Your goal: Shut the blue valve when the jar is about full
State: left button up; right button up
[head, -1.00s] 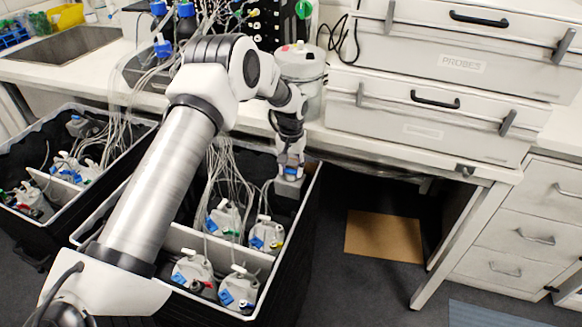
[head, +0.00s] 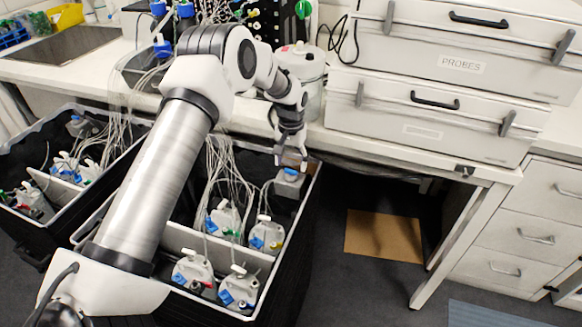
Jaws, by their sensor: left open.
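My left gripper (head: 291,162) points down at the back right corner of the nearer black crate (head: 285,262). It is open and empty, its fingertips just above a grey-capped jar (head: 289,184). A small blue valve (head: 291,171) shows on top of that jar, just below the fingers; I cannot tell its turn position. The jar's fill level is hidden by the crate. Several other jars with blue parts stand in the crate, such as a front one (head: 239,289). My right gripper is not in view.
Many thin clear tubes (head: 222,170) run from the bench down into the crate. A second black crate (head: 30,237) stands at the left. A white lidded tub (head: 303,78) and drawer boxes marked PROBES (head: 462,64) stand on the bench. A brown mat (head: 384,236) lies on the floor.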

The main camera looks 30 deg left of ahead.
aim_at(291, 171)
pick_arm(q)
notch_tip(291, 171, up, 9)
jog(key=shift+r, duration=0.15)
dwell(0.4)
